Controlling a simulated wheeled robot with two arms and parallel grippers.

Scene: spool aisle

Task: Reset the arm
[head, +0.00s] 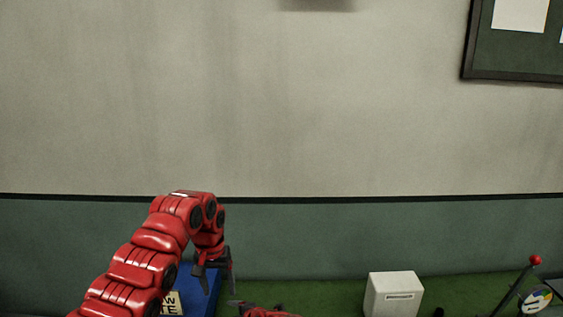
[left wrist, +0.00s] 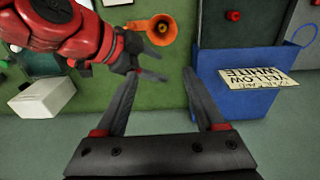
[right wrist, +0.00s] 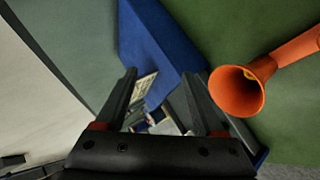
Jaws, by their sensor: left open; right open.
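My left arm reaches in from the left in the head view, bent over at the wrist, with its left gripper (head: 218,284) pointing down. The gripper is open and empty, in front of or beside a blue bin (head: 210,303). In the left wrist view its fingers (left wrist: 160,78) are apart with nothing between them. My right gripper (head: 240,305) shows only in part at the bottom edge of the head view. In the right wrist view its fingers (right wrist: 160,76) are apart, with the blue bin (right wrist: 150,45) beyond them. The right arm also shows at the upper left of the left wrist view.
An orange horn-shaped object (right wrist: 238,90) is close to my right gripper. A white box (head: 393,293) stands on the green surface, and a red-knobbed lever (head: 534,261) is at right.

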